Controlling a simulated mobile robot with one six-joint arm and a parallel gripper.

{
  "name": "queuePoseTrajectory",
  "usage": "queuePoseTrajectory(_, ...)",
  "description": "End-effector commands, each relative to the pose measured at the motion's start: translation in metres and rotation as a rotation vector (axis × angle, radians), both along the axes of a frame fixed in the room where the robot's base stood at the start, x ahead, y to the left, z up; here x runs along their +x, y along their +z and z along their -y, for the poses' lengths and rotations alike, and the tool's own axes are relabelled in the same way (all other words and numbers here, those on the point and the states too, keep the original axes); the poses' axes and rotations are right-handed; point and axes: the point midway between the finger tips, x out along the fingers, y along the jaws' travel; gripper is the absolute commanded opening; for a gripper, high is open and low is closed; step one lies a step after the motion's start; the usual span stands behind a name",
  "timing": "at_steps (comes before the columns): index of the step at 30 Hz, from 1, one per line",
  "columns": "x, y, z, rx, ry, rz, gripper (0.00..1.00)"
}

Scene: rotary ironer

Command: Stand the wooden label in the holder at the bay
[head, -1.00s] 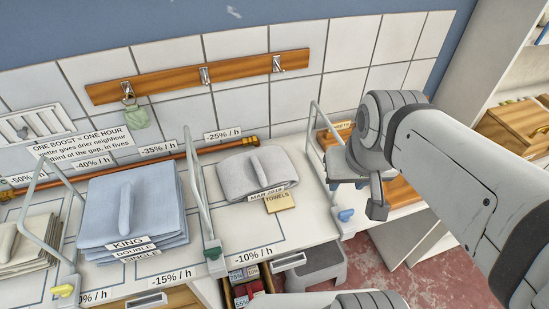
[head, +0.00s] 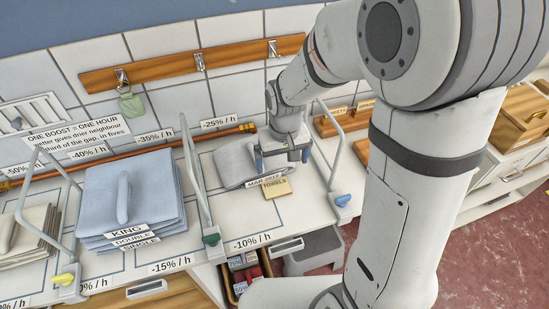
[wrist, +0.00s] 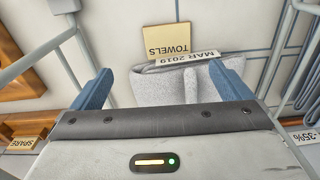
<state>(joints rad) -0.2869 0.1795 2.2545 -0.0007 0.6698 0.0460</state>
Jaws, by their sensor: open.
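A tan wooden label reading TOWELS (head: 277,188) is at the front edge of the grey towel stack (head: 234,168). It also shows in the wrist view (wrist: 167,39), beside a white MAR 2019 strip (wrist: 188,60). I cannot tell whether it lies flat or leans, and no separate holder is clear there. My gripper (head: 284,157) is over the right part of the stack, behind the label. Its blue fingers are wide apart in the wrist view (wrist: 160,70), with nothing held between them. The gripper hides part of the stack.
Metal rail frames stand left (head: 196,185) and right (head: 335,150) of this bay. Wooden blocks with labels (head: 338,122) stand at the right; one label reads SPARE (wrist: 22,142). A blue linen pile (head: 150,200) fills the bay to the left. The counter before the label is clear.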

Motion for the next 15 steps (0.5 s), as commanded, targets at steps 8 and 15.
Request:
queuePoseTrajectory(8,0.008,-0.037,-0.02,-0.012,0.036,-0.038,0.98)
queuePoseTrajectory(15,0.008,-0.06,-0.02,-0.012,0.036,-0.039,0.98)
